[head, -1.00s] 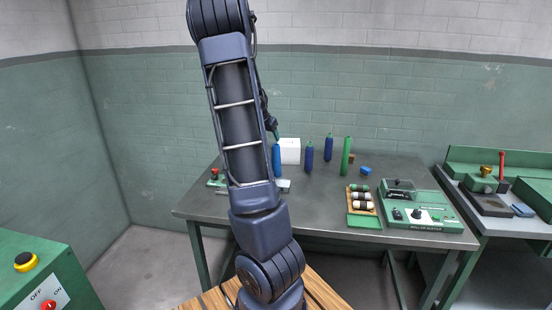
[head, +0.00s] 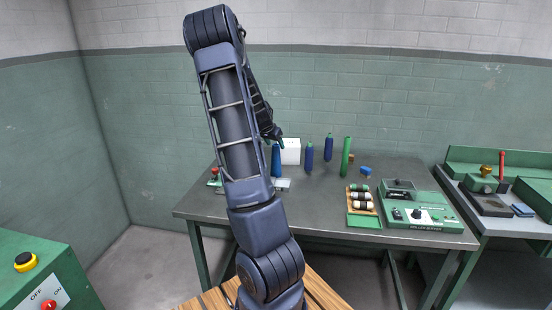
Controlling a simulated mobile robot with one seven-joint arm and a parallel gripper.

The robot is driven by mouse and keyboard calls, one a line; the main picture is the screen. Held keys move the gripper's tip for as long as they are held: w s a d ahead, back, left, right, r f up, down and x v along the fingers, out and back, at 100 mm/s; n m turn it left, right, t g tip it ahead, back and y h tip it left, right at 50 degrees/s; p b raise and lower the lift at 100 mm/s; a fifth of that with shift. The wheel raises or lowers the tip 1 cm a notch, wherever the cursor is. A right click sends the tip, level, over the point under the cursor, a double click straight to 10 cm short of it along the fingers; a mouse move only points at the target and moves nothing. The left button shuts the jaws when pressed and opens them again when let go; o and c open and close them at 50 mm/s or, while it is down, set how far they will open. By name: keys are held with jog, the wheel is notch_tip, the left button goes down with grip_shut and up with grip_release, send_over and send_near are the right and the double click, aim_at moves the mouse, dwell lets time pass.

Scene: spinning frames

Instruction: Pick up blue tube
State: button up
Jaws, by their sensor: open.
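A medium-blue tube (head: 276,162) stands upright near the left back of the grey table, partly covered by my arm and gripper. Two darker blue tubes, (head: 309,159) and (head: 328,147), stand to its right. My gripper (head: 274,141) is at the top of the medium-blue tube in the picture, small and partly hidden by my arm. It is open, and the fingers are hard to make out. I cannot tell whether they touch the tube or are around it.
A white box (head: 290,151) stands behind the blue tubes. A green tube (head: 346,157) stands further right. A roller tray (head: 362,201) and a green device (head: 428,213) fill the table's right front. The table's middle front is clear.

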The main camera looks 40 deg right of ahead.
aim_at(276, 161)
jog(key=x, duration=0.4)
jog(key=shift+a+f, duration=0.1)
jog(key=shift+f, duration=0.25)
jog(key=c, duration=1.1)
